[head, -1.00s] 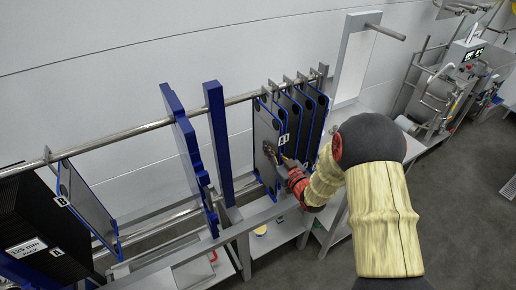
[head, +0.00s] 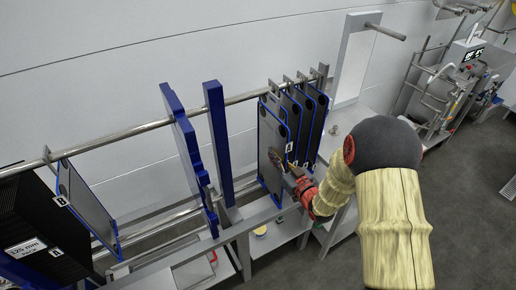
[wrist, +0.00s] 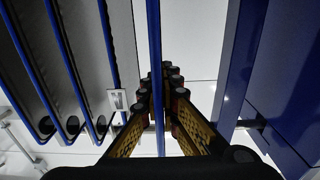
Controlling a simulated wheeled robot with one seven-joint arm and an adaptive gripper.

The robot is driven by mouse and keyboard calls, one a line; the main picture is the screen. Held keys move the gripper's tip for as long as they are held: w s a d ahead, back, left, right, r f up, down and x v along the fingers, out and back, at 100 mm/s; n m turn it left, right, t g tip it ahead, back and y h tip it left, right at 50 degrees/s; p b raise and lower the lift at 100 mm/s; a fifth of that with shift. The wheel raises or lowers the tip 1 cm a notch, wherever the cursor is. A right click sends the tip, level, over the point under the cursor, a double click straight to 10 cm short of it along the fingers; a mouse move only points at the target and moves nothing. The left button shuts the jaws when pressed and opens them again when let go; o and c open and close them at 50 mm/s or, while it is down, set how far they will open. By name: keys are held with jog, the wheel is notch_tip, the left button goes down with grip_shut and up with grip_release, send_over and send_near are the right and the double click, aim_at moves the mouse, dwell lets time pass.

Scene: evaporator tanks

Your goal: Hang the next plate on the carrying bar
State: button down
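A grey plate with a blue rim (head: 268,138) stands upright at the left of the right-hand plate group. My gripper (head: 283,162) reaches in from the right and holds this plate by its near edge. In the wrist view the plate's blue edge (wrist: 154,40) runs between the two fingers of my gripper (wrist: 162,78), which close on it from both sides. The carrying bar (head: 143,128) is a steel tube along the wall. Several plates (head: 313,105) hang from it just right of the held plate. I cannot tell whether the held plate's hanger rests on the bar.
Thick blue end plates (head: 218,140) stand left of the held plate, with a gap between. Farther left hang plate B (head: 85,205) and a dark pack labelled A (head: 30,240). In the wrist view the neighbouring plates (wrist: 75,60) are close on the left.

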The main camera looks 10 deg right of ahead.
jog(key=v, duration=1.3)
dwell(0.4)
